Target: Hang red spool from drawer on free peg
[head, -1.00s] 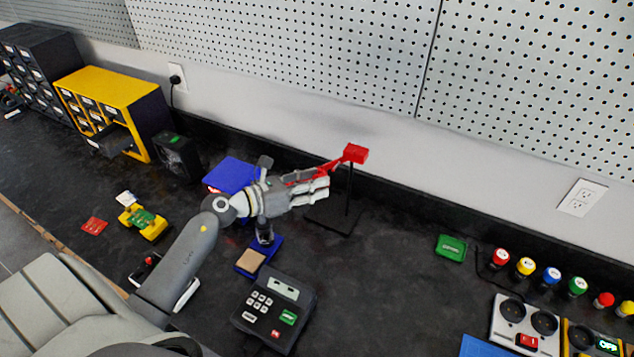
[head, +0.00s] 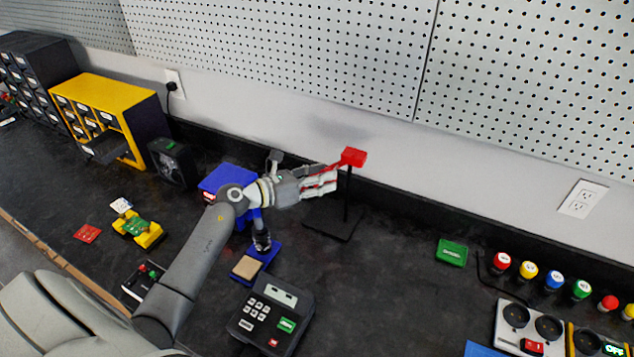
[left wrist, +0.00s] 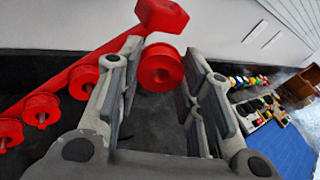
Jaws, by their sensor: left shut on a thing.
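My left gripper (head: 334,181) is shut on a red spool (left wrist: 160,68), which sits between its fingertips in the left wrist view. It is at the red rack, whose end block (head: 353,157) tops a black stand (head: 346,200) on the workbench. In the left wrist view the rack's red bar (left wrist: 75,62) slants down to the left, with several red spools along it, one of them a near spool (left wrist: 84,82). The held spool is just below the end block (left wrist: 163,15); whether a peg is inside it I cannot tell. My right gripper is not in view.
A yellow drawer cabinet (head: 120,88) with an open drawer (head: 103,148) stands at the back left. A blue box (head: 226,178) is behind my left arm. A black keypad device (head: 270,315) lies in front. A green box (head: 452,252) lies right of the stand, with clear bench between.

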